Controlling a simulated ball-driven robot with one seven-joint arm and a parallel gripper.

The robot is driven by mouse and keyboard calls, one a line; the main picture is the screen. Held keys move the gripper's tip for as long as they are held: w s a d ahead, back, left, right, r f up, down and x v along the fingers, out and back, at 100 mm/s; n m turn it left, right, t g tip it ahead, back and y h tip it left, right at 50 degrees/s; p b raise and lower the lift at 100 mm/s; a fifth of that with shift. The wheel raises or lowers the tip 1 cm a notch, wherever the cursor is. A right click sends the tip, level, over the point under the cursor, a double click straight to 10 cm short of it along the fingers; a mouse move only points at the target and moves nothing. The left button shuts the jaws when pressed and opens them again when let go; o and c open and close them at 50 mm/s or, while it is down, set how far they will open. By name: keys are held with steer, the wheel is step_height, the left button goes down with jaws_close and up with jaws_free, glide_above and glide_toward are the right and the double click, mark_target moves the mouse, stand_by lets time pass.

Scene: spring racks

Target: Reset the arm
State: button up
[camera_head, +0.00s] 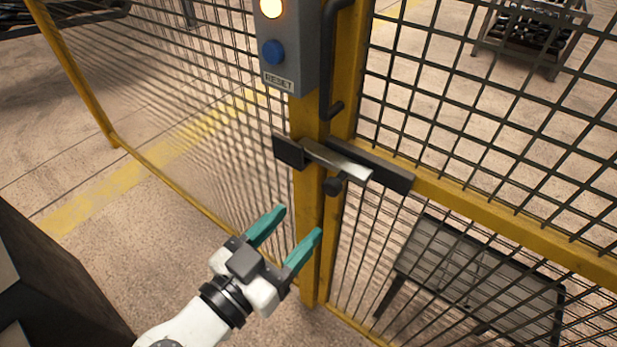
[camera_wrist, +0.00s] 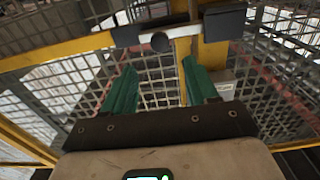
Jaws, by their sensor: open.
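My gripper (camera_head: 295,229) has two green fingers. They are spread apart with nothing between them, in front of and below the latch on the yellow fence post. In the wrist view my gripper (camera_wrist: 163,90) shows its open fingers pointing toward the fence. My white arm (camera_head: 190,325) comes in from the bottom of the head view.
A yellow fence post (camera_head: 309,220) with dark mesh stands close ahead. It carries a metal latch bar (camera_head: 338,160) with a dark knob (camera_head: 333,187). Above is a grey box (camera_head: 290,55) with a lit lamp (camera_head: 271,8) and blue RESET button (camera_head: 273,52). A grey table (camera_head: 480,275) stands behind the mesh.

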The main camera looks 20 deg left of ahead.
steer(key=d+f+g, duration=0.3)
steer(key=d+f, duration=0.3)
steer(key=d, duration=0.3)
steer(key=d+f+n+g, duration=0.1)
steer(key=d+f+g, duration=0.4)
steer(key=d, duration=0.4)
steer(key=d+f+g, duration=0.2)
steer(key=d+f, duration=0.5)
steer(key=d, duration=0.2)
steer(key=s+d+f+n+g+y, duration=0.1)
steer(key=s+d+f+g+y, duration=0.2)
steer(key=s, duration=0.6)
steer(key=s+d+f+n+g+y, duration=0.1)
steer(key=s+d+f+g+y, duration=0.2)
steer(key=s+d+f, duration=0.2)
steer(key=s+d, duration=0.3)
steer(key=s, duration=0.1)
steer(key=shift+d+n, duration=0.15)
steer(key=shift+n, duration=0.15)
steer(key=shift+w, duration=0.1)
steer(key=shift+c, duration=0.2)
